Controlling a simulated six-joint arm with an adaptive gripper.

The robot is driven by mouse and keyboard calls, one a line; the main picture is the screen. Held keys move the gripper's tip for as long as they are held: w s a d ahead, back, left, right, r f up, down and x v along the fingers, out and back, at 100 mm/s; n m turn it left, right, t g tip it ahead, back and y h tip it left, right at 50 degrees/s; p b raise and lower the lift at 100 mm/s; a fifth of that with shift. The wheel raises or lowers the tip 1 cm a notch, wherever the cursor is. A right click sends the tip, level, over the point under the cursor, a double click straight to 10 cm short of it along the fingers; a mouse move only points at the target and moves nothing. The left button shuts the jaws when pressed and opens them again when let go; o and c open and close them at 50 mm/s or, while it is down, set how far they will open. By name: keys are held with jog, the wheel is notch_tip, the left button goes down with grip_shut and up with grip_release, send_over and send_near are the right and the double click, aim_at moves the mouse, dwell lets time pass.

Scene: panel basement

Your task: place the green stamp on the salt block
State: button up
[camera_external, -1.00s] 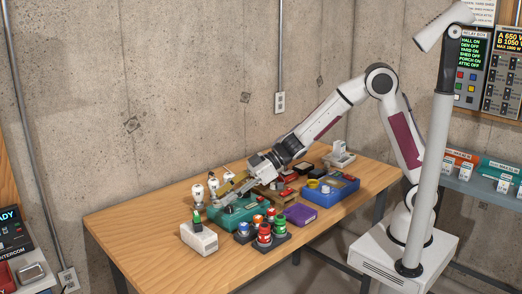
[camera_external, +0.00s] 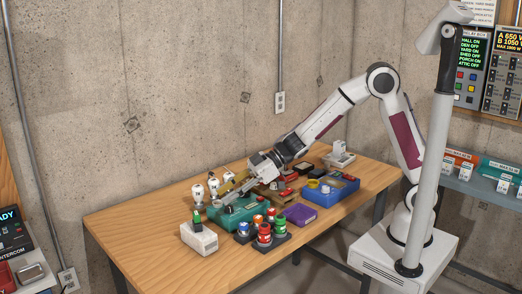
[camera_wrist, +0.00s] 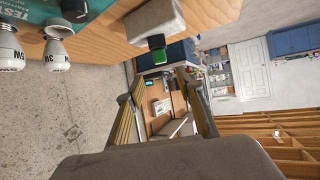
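My gripper (camera_external: 226,194) is behind and to the right of the stamp, over the teal case. In the wrist view my gripper's two fingers (camera_wrist: 163,88) are apart with nothing between them, so it is open and clear of the stamp.
The teal case (camera_external: 236,213) lies below my gripper, with white bulbs (camera_external: 198,193) beside it. Several colored buttons or stamps (camera_external: 264,232) stand on a dark holder to the right of the block. A purple box (camera_external: 301,214) and blue tray (camera_external: 343,188) lie farther right. The table's left end is clear.

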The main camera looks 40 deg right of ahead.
jog(key=w+d+r+m+t+h, duration=0.1)
jog(key=d+r+m+t+h, duration=0.15)
jog(key=d, duration=0.75)
jog(key=w+d+r+m+t+h, duration=0.1)
jog(key=w+d+r+m+h, duration=0.2)
jog(key=d, duration=0.7)
jog(key=d+r+m+t+h, duration=0.2)
jog(key=d+r+h, duration=0.15)
jog(key=d, duration=0.75)
jog(key=s+d+m+h, duration=0.2)
jog(key=s+d, duration=0.3)
jog(key=d, duration=0.2)
jog(key=s+d+f+m+g, duration=0.2)
jog(key=s+d, duration=0.1)
jog(key=s, duration=0.7)
jog(key=s+d+f+m+g, duration=0.1)
jog(key=s+d, duration=0.3)
jog(key=s, duration=0.6)
jog(key=shift+f+m+g, duration=0.35)
jog(key=shift+m+g, duration=0.1)
jog(key=shift+g, duration=0.4)
jog(key=shift+s+d, duration=0.1)
